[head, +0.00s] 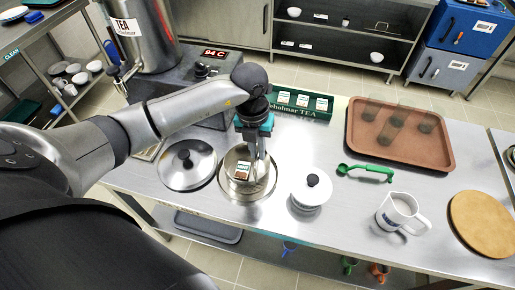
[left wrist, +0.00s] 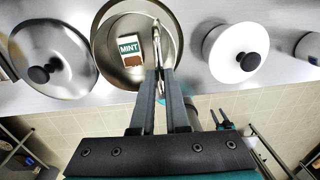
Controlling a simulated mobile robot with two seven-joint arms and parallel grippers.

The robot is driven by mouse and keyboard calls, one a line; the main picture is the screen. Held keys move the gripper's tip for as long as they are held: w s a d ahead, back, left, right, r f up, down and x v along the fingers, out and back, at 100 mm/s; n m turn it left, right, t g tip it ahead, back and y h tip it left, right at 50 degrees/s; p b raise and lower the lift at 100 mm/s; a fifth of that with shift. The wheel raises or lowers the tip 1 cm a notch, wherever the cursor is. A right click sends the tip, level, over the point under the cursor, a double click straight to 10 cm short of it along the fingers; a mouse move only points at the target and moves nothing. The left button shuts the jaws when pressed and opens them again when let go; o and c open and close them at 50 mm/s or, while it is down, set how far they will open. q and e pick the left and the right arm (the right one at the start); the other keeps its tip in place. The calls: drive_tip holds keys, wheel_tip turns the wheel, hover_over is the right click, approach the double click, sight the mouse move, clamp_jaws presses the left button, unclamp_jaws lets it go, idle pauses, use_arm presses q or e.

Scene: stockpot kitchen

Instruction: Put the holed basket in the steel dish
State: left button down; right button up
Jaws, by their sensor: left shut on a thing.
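The steel dish (head: 224,187) stands on the counter, round and shallow; it also shows in the left wrist view (left wrist: 98,60). My left gripper (head: 257,155) points down over its right part. Its fingers (left wrist: 161,72) are shut on a thin steel edge (left wrist: 156,36), apparently part of the holed basket; its holes are not clear. A packet marked MINT (head: 242,170) shows within the dish's outline, left of the fingers, and in the left wrist view (left wrist: 129,50). I cannot tell whether the basket touches the dish. My right gripper is not in view.
A steel lid (head: 187,164) lies left of the dish, and a white lidded pot (head: 310,192) stands right. A green scoop (head: 367,171), white jug (head: 398,212), brown tray (head: 440,148) and round board (head: 484,222) lie further right. A tea box (head: 318,104) stands behind.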

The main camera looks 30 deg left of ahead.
use_arm(q)
drive_tip(key=c, duration=0.9)
unclamp_jaws()
drive_tip(key=shift+r, duration=0.1)
drive_tip(key=r, duration=1.2)
drive_tip(key=shift+a, duration=0.4)
